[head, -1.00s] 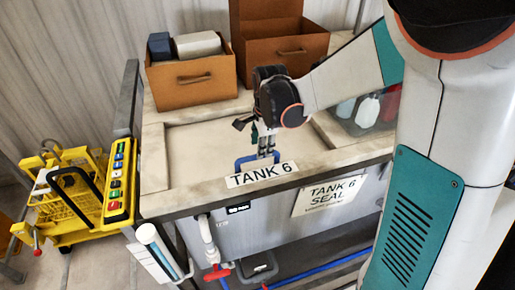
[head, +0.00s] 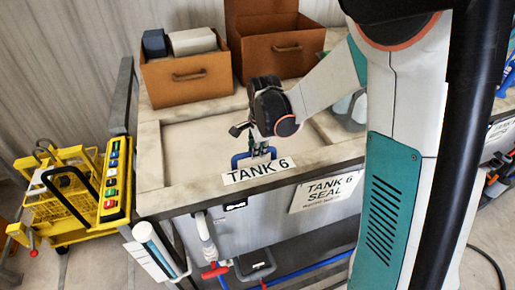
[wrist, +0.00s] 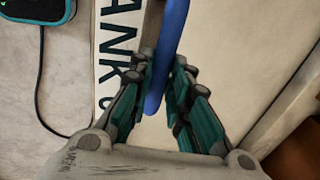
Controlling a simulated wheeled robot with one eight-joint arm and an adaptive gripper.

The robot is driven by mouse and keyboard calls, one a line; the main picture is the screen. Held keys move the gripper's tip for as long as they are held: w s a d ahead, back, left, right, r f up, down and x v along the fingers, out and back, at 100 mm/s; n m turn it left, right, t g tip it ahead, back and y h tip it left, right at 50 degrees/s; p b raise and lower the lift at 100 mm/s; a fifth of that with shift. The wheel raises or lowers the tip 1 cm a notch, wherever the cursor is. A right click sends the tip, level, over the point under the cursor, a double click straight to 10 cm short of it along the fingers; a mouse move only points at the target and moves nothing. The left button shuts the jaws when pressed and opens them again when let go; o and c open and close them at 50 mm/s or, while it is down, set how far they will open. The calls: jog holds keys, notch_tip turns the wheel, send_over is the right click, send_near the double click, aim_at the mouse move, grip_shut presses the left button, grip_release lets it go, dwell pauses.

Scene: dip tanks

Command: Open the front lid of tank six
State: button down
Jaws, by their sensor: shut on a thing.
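The front lid (head: 200,146) of tank six is a pale flat panel set in the tank's top frame, and it lies flat. A blue handle (head: 238,160) stands at its front edge, just behind the white TANK 6 label (head: 258,170). My gripper (head: 262,152) points down at this handle. In the wrist view, my gripper (wrist: 163,88) has its teal fingers on both sides of the blue handle (wrist: 168,40), shut on it. The label (wrist: 110,60) lies beside it there. The arm hides part of the lid's right side.
Two brown boxes (head: 188,78) stand on the back of the tank top. A yellow cart (head: 70,195) with coloured buttons stands at the left. A TANK 6 SEAL sign (head: 326,190) hangs on the tank front. A red-handled valve (head: 216,270) is below.

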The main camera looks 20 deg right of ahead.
jog(key=w+b, duration=0.1)
jog(key=w, duration=2.5)
jog(key=shift+w, duration=0.3)
jog(key=c, duration=1.5)
grip_release()
jog(key=r, duration=0.4)
jog(key=s+r, duration=0.1)
jog(key=r, duration=0.3)
jog(key=s+r, duration=0.1)
jog(key=r, duration=0.2)
jog(key=shift+s+r, duration=0.15)
jog(key=shift+r, duration=0.25)
jog(key=shift+b, duration=0.3)
